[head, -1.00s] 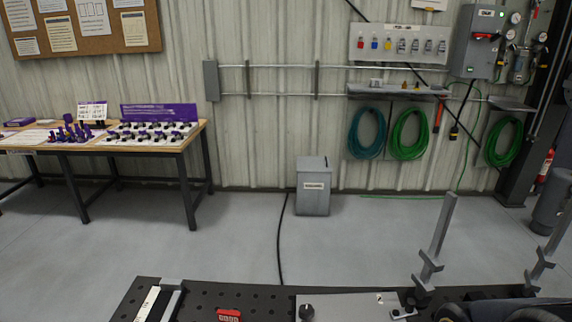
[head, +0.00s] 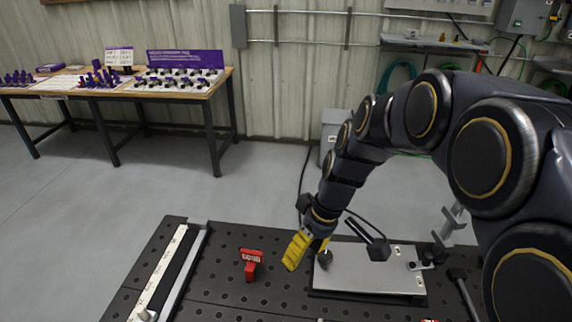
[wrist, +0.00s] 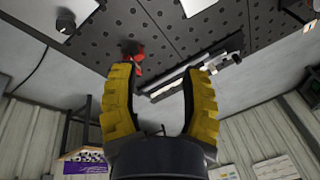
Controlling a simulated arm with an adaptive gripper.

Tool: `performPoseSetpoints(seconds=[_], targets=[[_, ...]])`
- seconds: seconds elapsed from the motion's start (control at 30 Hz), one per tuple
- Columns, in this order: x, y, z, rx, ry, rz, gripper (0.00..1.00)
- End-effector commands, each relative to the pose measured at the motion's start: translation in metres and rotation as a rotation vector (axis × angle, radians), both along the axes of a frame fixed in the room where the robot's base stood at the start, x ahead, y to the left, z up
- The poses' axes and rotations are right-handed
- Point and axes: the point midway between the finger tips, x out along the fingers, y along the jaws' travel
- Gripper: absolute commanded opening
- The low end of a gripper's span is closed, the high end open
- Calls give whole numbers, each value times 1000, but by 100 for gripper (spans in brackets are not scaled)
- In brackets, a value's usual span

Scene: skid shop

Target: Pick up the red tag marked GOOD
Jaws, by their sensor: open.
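The red tag marked GOOD (head: 250,264) lies on the dark perforated bench top (head: 212,281), left of the middle in the head view. Its wide part with the word is toward the back and a narrower part points to the front. My gripper (head: 298,255) has yellow fingers and hangs to the right of the tag, apart from it. In the wrist view my gripper (wrist: 158,72) is open and empty. The red tag (wrist: 134,52) shows there beyond the left fingertip, partly hidden by it.
A metal plate with a black knob (head: 375,272) lies right of my gripper. A pale ruled strip with a rail (head: 165,270) lies along the bench's left side. Bare bench surrounds the tag. A table (head: 185,90) with purple items stands far back left.

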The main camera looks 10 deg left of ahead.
Motion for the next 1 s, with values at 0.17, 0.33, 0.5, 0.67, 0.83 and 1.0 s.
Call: performPoseSetpoints(seconds=[0.17, 0.33, 0.5, 0.67, 0.83, 1.0], targets=[[59, 45, -44, 77, -87, 219, 45], [103, 80, -91, 121, -181, 401, 45], [128, 102, -125, 138, -254, 521, 45], [137, 109, -140, 141, -282, 566, 45], [136, 116, -156, 142, -282, 570, 45], [135, 121, -170, 142, -281, 569, 45]])
